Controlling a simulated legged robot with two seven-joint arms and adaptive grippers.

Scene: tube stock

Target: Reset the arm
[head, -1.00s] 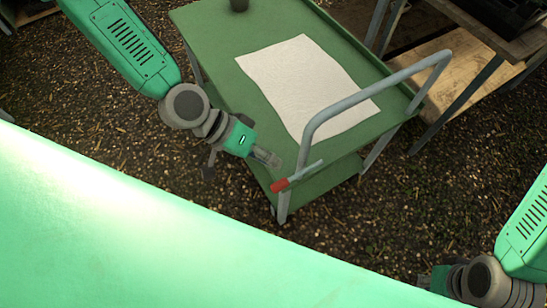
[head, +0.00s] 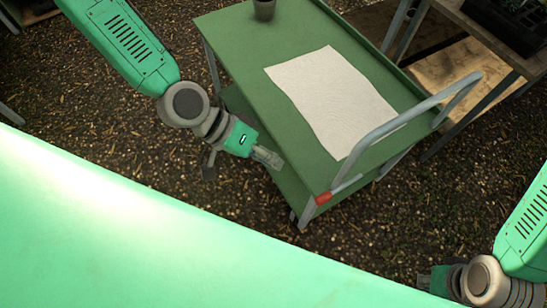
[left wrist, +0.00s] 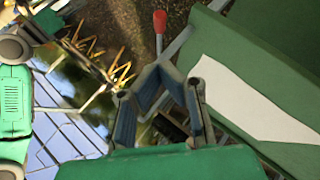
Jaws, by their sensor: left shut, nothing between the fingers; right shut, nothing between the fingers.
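My left gripper (head: 270,157) is at the end of the green arm that comes in from the upper left. It is shut and empty, over the near left edge of a green cart. In the left wrist view, its fingers (left wrist: 160,75) come together with nothing between them. My right gripper (head: 425,282) is low at the right edge of the head view, partly cut off by my green body. It is shut and empty, over the gravel.
The green cart (head: 235,60) bears a white sheet (head: 330,95) and a dark pot (head: 264,9). Its grey handle (head: 400,118) and a red-tipped lever (head: 323,198) are at the near right end. A wooden table (head: 490,35) stands at upper right.

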